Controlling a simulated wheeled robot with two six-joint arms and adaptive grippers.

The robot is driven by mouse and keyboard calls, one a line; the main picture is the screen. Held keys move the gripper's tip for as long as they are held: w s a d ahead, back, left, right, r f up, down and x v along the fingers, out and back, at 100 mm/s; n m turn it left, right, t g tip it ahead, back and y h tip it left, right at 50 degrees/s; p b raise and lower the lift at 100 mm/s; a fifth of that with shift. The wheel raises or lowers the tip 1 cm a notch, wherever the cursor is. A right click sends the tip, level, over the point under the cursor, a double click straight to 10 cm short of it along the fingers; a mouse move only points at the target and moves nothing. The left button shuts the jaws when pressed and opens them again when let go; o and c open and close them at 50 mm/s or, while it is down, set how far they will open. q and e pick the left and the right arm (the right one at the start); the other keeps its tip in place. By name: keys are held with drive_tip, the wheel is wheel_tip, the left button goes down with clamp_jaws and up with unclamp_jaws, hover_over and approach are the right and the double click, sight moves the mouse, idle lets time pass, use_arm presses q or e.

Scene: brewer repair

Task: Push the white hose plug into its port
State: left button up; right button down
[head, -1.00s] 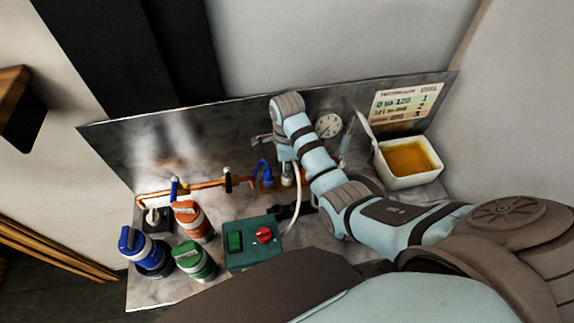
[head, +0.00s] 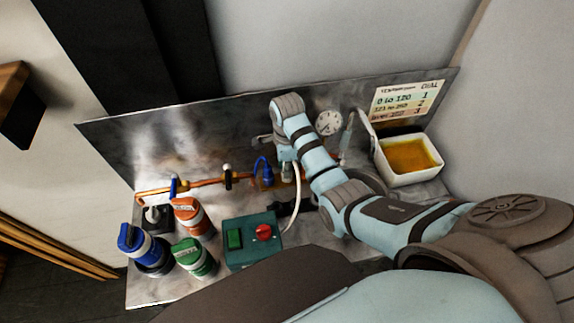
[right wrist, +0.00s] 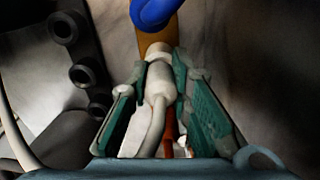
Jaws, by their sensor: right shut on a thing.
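The white hose plug (right wrist: 159,82) lies between the two teal fingers of my right gripper (right wrist: 158,88), which is shut on it. Its front end points to a brown-orange block (right wrist: 150,38) at the top of the right wrist view. I cannot tell how far the plug sits in its port, as the port's mouth is hidden. In the head view my right gripper (head: 287,168) is low at the pipe row, and the white hose (head: 297,200) curves down from it. My left gripper is not in view.
A copper pipe (head: 205,183) runs further left. A green control box (head: 252,241), several bottles (head: 195,258) and a white tub (head: 408,176) of yellow liquid stand around. A gauge (head: 328,123) is behind.

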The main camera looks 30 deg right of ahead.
drive_tip(key=shift+s+a+f+b, duration=0.25)
drive_tip(key=shift+s+f+b, duration=0.1)
drive_tip(key=shift+s+f, duration=0.4)
idle(0.8)
drive_tip(key=c, duration=1.5)
unclamp_jaws()
drive_tip(key=shift+o, duration=0.9)
drive_tip(key=shift+w+f, duration=0.15)
drive_tip(key=shift+w, duration=0.05)
drive_tip(key=shift+w+d+f, duration=0.15)
drive_tip(key=shift+w, duration=0.2)
drive_tip(key=shift+w, duration=0.1)
drive_tip(key=o, duration=0.8)
drive_tip(key=shift+d+r, duration=0.1)
drive_tip(key=shift+r, duration=0.25)
drive_tip(key=shift+w+r, duration=0.1)
drive_tip(key=shift+w, duration=0.05)
drive_tip(key=shift+c, duration=0.2)
